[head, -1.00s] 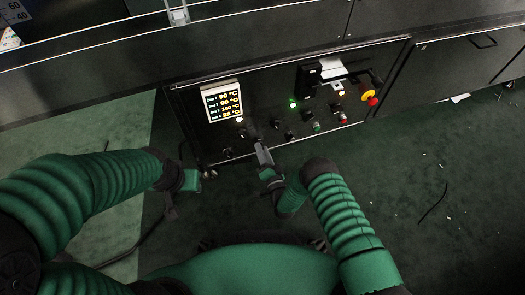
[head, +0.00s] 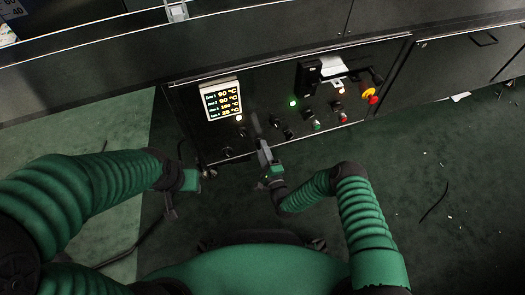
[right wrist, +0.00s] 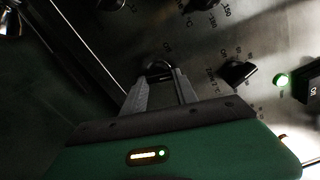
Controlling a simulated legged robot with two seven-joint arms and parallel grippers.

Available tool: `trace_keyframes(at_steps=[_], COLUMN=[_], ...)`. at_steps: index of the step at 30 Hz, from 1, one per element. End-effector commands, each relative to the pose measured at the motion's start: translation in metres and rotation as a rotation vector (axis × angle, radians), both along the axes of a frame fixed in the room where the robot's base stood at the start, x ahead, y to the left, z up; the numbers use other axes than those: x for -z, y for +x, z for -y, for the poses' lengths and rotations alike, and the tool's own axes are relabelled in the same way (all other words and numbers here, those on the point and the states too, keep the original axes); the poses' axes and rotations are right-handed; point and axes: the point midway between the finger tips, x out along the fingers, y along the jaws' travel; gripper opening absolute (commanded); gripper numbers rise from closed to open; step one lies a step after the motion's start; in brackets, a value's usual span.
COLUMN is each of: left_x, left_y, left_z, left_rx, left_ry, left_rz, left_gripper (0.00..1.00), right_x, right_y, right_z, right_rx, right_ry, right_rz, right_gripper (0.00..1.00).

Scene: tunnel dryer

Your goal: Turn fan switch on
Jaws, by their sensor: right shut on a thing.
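The dark control panel (head: 300,78) carries several black knobs. My right gripper (head: 261,143) is at its lower middle, with the fingers against the panel face. In the right wrist view the fingertips (right wrist: 160,78) are shut on a black knob (right wrist: 158,68), one finger on each side; small lettering stands above it. In the head view my gripper hides this knob. I cannot read whether it is the fan switch. My left gripper (head: 196,180) is low, left of the panel and apart from it; its fingers are too small to judge.
A lit temperature display (head: 222,100) is at the panel's left. A green lamp (head: 293,103) and a red and yellow emergency button (head: 371,96) are further right. Another black knob (right wrist: 238,73) sits close to the right of my fingers.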

Motion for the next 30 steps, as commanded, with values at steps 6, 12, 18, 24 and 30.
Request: trace_keyframes(at_steps=[6, 12, 18, 24, 30], left_x=[0.010, 0.015, 0.018, 0.019, 0.019], left_y=[0.000, 0.000, 0.000, 0.000, 0.000], left_z=[0.000, 0.000, 0.000, 0.000, 0.000], left_rx=[0.000, 0.000, 0.000, 0.000, 0.000], left_ry=[0.000, 0.000, 0.000, 0.000, 0.000], left_rz=[0.000, 0.000, 0.000, 0.000, 0.000], left_gripper=[0.36, 0.36, 0.36, 0.36, 0.36], right_x=[0.008, 0.008, 0.008, 0.008, 0.008], right_y=[-0.001, -0.001, -0.001, -0.001, -0.002], right_z=[0.004, 0.004, 0.003, 0.003, 0.003], right_rx=[0.008, 0.009, 0.008, 0.009, 0.008], right_ry=[0.168, 0.285, 0.353, 0.382, 0.386], right_rz=[-0.065, -0.104, -0.127, -0.138, -0.139], right_gripper=[0.00, 0.00, 0.00, 0.00, 0.00])
